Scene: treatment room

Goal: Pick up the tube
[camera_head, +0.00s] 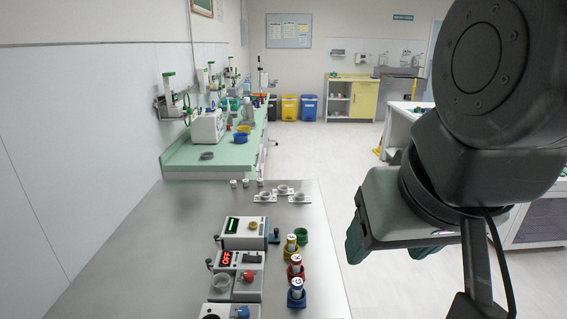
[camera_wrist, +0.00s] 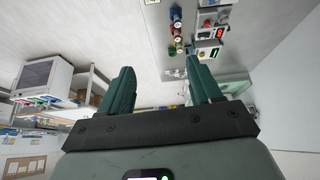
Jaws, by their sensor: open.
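Three tubes with pale, marked tops stand upright in coloured holders on the steel table: one in a yellow holder (camera_head: 291,252), one in a red holder (camera_head: 295,275) and one in a blue holder (camera_head: 296,300). The tubes are the yellow-held tube (camera_head: 291,239), the red-held tube (camera_head: 296,261) and the blue-held tube (camera_head: 297,284). A green holder (camera_head: 301,235) beside them looks empty. My gripper (camera_head: 388,250) hangs to the right of the table, apart from the tubes. In the wrist view its fingers (camera_wrist: 162,82) are spread with nothing between them; the tubes appear small near the top.
Devices with displays (camera_head: 243,228) (camera_head: 236,262) stand just left of the tubes. Small white dishes (camera_head: 284,189) lie at the table's far end. The steel table (camera_head: 145,255) is bare at left. A green-topped bench (camera_head: 188,160) stands beyond. A white cabinet (camera_head: 541,217) is at right.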

